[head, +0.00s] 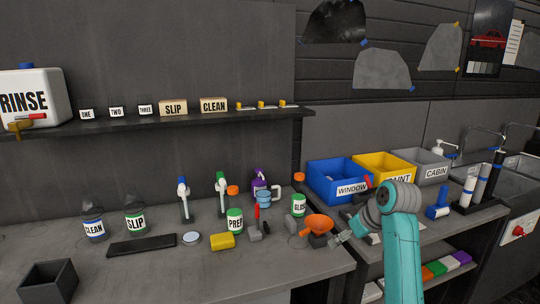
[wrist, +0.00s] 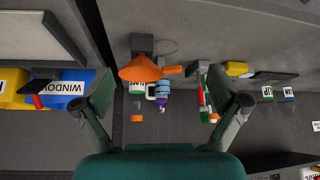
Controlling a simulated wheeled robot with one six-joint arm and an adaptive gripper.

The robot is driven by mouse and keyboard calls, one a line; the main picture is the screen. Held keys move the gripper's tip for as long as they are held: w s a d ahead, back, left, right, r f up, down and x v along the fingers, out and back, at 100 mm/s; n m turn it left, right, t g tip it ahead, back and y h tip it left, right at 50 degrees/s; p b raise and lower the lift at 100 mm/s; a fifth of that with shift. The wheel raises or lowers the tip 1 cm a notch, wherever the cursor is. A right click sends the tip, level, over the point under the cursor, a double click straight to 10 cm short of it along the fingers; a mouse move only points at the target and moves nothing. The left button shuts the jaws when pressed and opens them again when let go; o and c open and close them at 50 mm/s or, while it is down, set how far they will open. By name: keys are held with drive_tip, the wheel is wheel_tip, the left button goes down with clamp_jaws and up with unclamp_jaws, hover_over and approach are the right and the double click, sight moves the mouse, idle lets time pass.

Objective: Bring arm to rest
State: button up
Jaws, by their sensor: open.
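My teal arm (head: 402,262) reaches up at the right of the head view. My gripper (head: 343,238) points left over the right end of the bench (head: 270,258), near the orange funnel (head: 317,223). In the wrist view my gripper (wrist: 160,85) has its two fingers wide apart, with nothing held between them. The orange funnel (wrist: 141,69) shows in the gap beyond the fingers, apart from both. The wrist view looks upside down.
Blue WINDOW bin (head: 335,183), yellow bin (head: 385,166) and grey CABIN bin (head: 428,163) stand behind my arm. Bottles such as PREP (head: 235,215) and a yellow sponge (head: 221,241) stand on the bench. A shelf (head: 180,116) runs above. The bench front is mostly clear.

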drive_tip(key=s+a+f+m+t, duration=0.1)
drive_tip(key=s+f, duration=0.3)
drive_tip(key=f, duration=0.6)
drive_tip(key=s+a+f+m+t, duration=0.1)
drive_tip(key=s+f, duration=0.4)
drive_tip(key=f, duration=0.6)
drive_tip(key=s+f+m+t+h, duration=0.1)
drive_tip(key=s+f, duration=0.4)
drive_tip(key=s, duration=0.3)
drive_tip(key=s+f+m+t+h, duration=0.1)
drive_tip(key=s+f, duration=0.5)
drive_tip(key=s, duration=0.2)
drive_tip(key=s+r+m+t+h, duration=0.1)
drive_tip(key=s+r+m+t, duration=0.15)
drive_tip(key=s, duration=1.95)
drive_tip(key=s+r+t, duration=0.2)
drive_tip(key=s+r, duration=1.1)
drive_tip(key=s, duration=0.1)
drive_tip(key=shift+s+a+r+n, duration=0.2)
drive_tip(key=shift+s+a+n, duration=0.1)
drive_tip(key=shift+a+n, duration=0.05)
